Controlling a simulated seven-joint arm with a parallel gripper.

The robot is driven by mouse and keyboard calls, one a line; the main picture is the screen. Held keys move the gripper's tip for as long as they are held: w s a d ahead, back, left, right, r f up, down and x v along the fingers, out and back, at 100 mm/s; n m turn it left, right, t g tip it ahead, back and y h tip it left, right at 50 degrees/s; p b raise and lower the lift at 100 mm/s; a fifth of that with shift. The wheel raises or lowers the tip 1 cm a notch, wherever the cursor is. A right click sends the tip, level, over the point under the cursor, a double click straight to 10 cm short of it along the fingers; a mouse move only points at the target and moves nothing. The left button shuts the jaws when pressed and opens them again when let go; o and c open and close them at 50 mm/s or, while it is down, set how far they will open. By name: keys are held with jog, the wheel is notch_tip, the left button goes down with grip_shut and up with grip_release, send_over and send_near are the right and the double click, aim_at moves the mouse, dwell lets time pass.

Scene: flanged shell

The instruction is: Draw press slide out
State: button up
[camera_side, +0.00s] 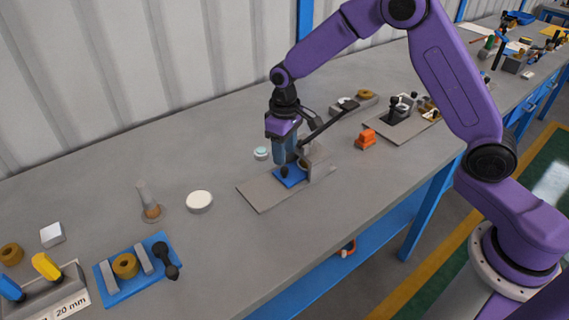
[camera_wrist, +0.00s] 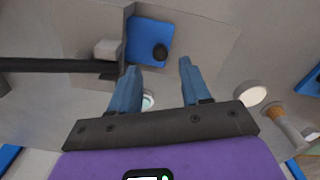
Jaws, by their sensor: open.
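The press slide (camera_side: 291,178) is a blue plate on the grey base of the press (camera_side: 262,193). It also shows at the top of the wrist view (camera_wrist: 147,31), with a round black knob (camera_wrist: 160,53) near its front edge. My gripper (camera_side: 286,161) is open, pointing down over the slide. In the wrist view its blue fingertips (camera_wrist: 159,66) are apart, with the knob just beyond and between them. I cannot tell whether the fingers reach knob height. The press's black lever (camera_side: 325,125) slants up to the right; the gripper partly hides the press body.
A white disc (camera_side: 199,201) and a grey peg (camera_side: 148,200) stand to the left. A small pale green-topped round part (camera_side: 261,153) lies close behind my gripper. An orange block (camera_side: 366,138) is to the right. The table left of the press base is fairly clear.

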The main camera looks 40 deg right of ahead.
aim_at(284, 168)
jog(key=shift+f, duration=2.5)
